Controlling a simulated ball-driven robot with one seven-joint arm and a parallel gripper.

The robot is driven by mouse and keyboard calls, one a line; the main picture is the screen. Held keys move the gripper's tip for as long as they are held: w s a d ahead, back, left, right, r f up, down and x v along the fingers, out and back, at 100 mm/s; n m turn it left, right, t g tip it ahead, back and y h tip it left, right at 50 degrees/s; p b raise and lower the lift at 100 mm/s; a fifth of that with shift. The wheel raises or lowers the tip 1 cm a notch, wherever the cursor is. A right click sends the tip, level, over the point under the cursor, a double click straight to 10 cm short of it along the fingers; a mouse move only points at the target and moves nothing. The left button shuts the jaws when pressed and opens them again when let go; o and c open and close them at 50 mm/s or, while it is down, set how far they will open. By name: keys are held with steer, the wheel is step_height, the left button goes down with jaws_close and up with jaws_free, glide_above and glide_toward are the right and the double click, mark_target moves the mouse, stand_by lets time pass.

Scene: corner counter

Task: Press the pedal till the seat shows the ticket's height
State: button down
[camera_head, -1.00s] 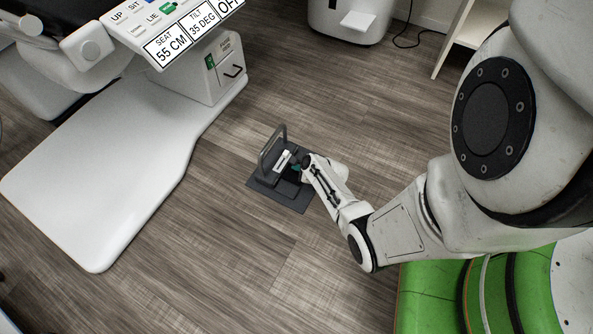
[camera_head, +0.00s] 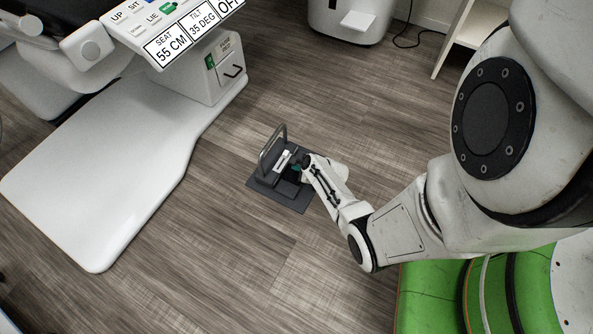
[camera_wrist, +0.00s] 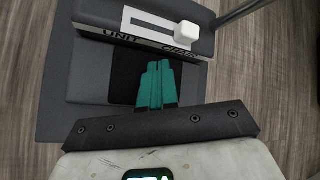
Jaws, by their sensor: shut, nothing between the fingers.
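The foot pedal unit (camera_head: 269,180) is a dark grey box on a flat base plate on the floor, with an upright grey handle. The wrist view shows its raised part (camera_wrist: 190,45) with the words UNIT and CHAIR, a white slot and a white knob (camera_wrist: 187,34). My gripper (camera_wrist: 155,70) has teal fingers, shut with nothing between them, over a black pad (camera_wrist: 126,75) on the unit; I cannot tell whether they touch. The display (camera_head: 188,33) on the chair reads SEAT 55 CM, TILT 35 DEG and OFF. I see no ticket.
The chair's white base plate (camera_head: 95,180) lies to the left of the pedal unit. A white cabinet (camera_head: 345,22) stands at the back with a dark cable (camera_head: 408,38) beside it. The wood floor (camera_head: 225,265) in front is clear.

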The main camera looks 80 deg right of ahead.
steer(key=shift+f+b, duration=0.3)
steer(key=shift+f, duration=0.1)
steer(key=shift+f, duration=0.4)
stand_by(0.9)
steer(key=shift+r, duration=0.15)
steer(key=shift+r+p, duration=0.7)
steer(key=shift+p, duration=0.05)
